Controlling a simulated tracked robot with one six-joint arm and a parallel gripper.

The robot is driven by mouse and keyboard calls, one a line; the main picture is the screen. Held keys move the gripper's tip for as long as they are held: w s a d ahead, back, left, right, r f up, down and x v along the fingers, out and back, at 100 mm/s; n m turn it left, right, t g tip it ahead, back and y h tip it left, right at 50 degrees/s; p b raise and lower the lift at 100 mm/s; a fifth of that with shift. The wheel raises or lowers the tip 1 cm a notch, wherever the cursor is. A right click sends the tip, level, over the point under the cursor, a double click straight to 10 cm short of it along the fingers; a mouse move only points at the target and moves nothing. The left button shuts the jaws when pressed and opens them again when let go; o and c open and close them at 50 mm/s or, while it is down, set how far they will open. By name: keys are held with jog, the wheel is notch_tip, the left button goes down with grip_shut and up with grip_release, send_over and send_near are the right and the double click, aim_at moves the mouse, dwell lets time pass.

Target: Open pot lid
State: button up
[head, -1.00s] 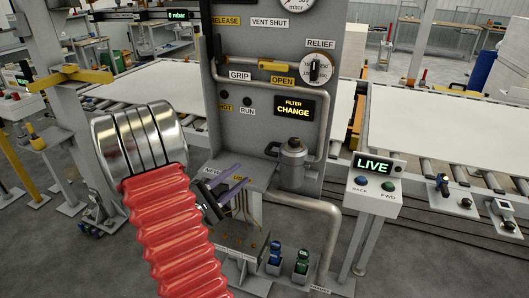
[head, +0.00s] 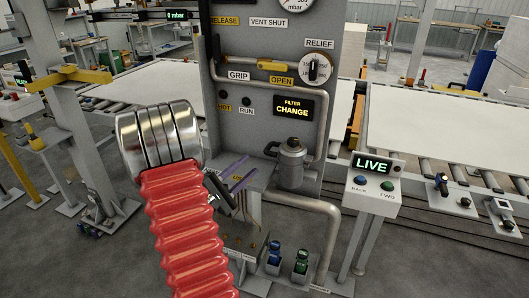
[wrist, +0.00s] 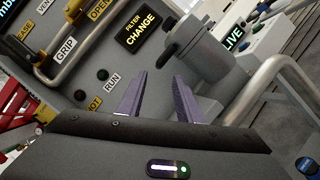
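The pot (head: 291,166) is a grey metal canister on the front of the panel, with a lid (head: 291,146) on top that looks closed. A dark handle (head: 271,149) sticks out at its left. In the wrist view the pot (wrist: 208,58) stands just beyond and right of my fingers, with its dark handle (wrist: 184,34) near the top. My gripper (head: 245,172) has purple fingers and is left of the pot, apart from it. In the wrist view my gripper (wrist: 160,90) is open, with nothing between the fingers. My arm hides part of the shelf in the head view.
A grey panel (head: 235,130) stands behind the pot, with a FILTER CHANGE display (head: 293,107). A bent pipe (head: 325,212) runs right of and below the pot. Blue and green small units (head: 301,262) stand lower down. A LIVE control box (head: 372,180) is at right.

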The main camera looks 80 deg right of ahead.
aim_at(265, 151)
jog(key=x, duration=0.9)
jog(key=shift+s+d, duration=0.15)
jog(key=shift+d, duration=0.1)
jog(key=shift+c, duration=0.6)
grip_shut()
jog(key=shift+a, duration=0.1)
